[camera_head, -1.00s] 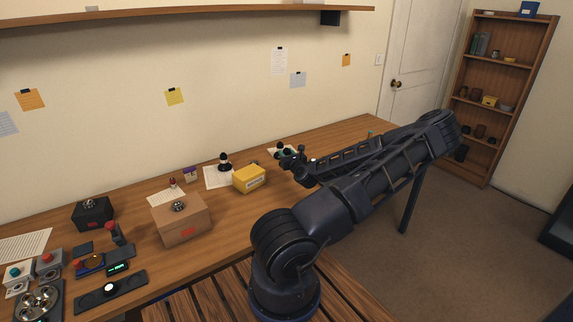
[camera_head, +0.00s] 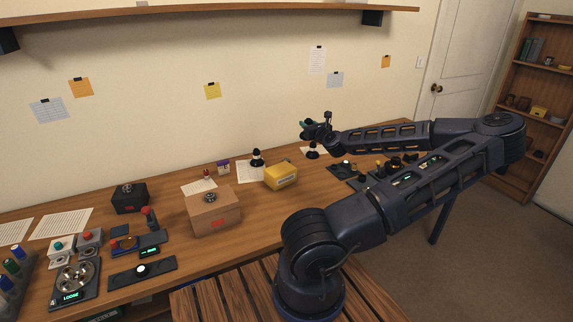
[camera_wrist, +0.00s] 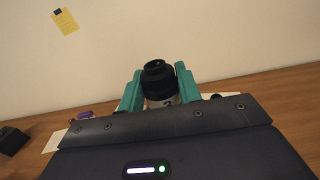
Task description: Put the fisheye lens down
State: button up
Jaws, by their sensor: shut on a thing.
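My gripper (camera_wrist: 159,84) is shut on the fisheye lens (camera_wrist: 158,80), a black-topped cylinder with a paler lower body, held between the teal fingers in the wrist view. The lens is upright or nearly so; its lower end is hidden by my dark wrist housing. In the head view my gripper (camera_head: 306,125) is raised above the back part of the wooden workbench (camera_head: 250,213), near the wall. The held lens cannot be told apart from the gripper there.
A small black piece (camera_head: 313,151) stands below my gripper, and another (camera_head: 257,158) on white paper. A yellow box (camera_head: 281,176), a brown box (camera_head: 214,211) and a black box (camera_head: 129,198) stand further left. Several devices lie at right under my arm. Bare wood shows between the boxes.

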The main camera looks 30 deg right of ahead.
jog(key=w+a+r+n+g+y, duration=0.1)
jog(key=a+r+n+y, duration=0.25)
jog(key=a, duration=0.25)
jog(key=w+a+r+n+g+y, duration=0.1)
jog(key=a+r+n+y, duration=0.1)
jog(key=a+y, duration=0.35)
send_over(281, 169)
jog(key=shift+n, duration=0.35)
notch_tip(281, 169, down, 19)
jog(key=shift+w+a+r, duration=0.1)
jog(key=shift+w, duration=0.05)
jog(key=o, duration=1.1)
jog(key=shift+f, duration=0.2)
jog(key=shift+r, duration=0.1)
jog(key=shift+v, duration=6.05)
